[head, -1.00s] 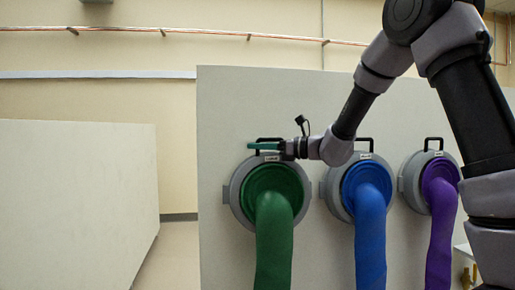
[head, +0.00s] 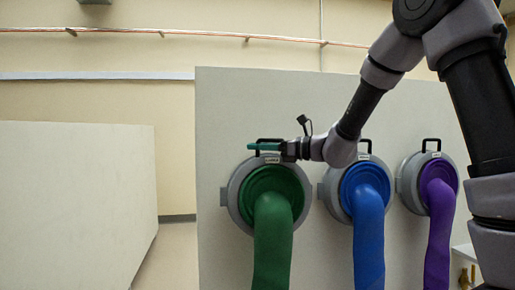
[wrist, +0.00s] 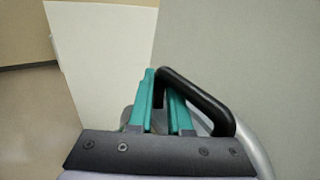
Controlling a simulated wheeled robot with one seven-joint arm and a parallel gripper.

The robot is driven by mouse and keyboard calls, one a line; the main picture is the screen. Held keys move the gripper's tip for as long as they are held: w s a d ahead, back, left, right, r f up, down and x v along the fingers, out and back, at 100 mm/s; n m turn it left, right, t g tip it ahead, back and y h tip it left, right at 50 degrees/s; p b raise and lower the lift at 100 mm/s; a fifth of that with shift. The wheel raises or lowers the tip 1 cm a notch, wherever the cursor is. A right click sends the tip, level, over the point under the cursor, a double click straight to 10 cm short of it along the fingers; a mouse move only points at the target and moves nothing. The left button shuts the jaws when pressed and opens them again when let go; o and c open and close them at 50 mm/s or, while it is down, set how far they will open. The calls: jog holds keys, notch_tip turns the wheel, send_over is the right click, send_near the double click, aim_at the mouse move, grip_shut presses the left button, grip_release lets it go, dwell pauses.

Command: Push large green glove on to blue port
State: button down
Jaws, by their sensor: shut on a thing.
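The large green glove (head: 273,240) hangs from the leftmost port of the panel, its wide cuff inside a grey ring (head: 238,195). A black handle (head: 283,142) stands on top of that ring. My gripper (head: 263,146) is at this handle, with its teal fingers pointing left. In the wrist view my gripper (wrist: 160,85) is shut on the black handle (wrist: 200,92), which passes between the fingers. A blue glove (head: 368,230) hangs from the middle port, whose grey ring (head: 331,192) also has a black handle on top.
A purple glove (head: 439,230) hangs from the right port. All three ports sit on a pale upright panel (head: 225,110). A low white partition (head: 75,200) stands at the left, with a floor gap between. My arm reaches in from the right, above the blue and purple ports.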

jog(key=shift+s+d+r, duration=0.1)
jog(key=shift+s+d, duration=0.05)
jog(key=shift+s, duration=0.45)
jog(key=shift+s+d, duration=0.1)
jog(key=shift+s, duration=0.2)
jog(key=shift+s+d+r, duration=0.1)
jog(key=shift+s, duration=0.25)
jog(key=shift+s+d, duration=0.1)
jog(key=shift+s, duration=0.4)
jog(key=s+d+r, duration=0.1)
jog(key=s+d, duration=0.1)
jog(key=s, duration=0.5)
jog(key=shift+s+d, duration=0.15)
jog(key=shift+s, duration=0.1)
dwell(0.5)
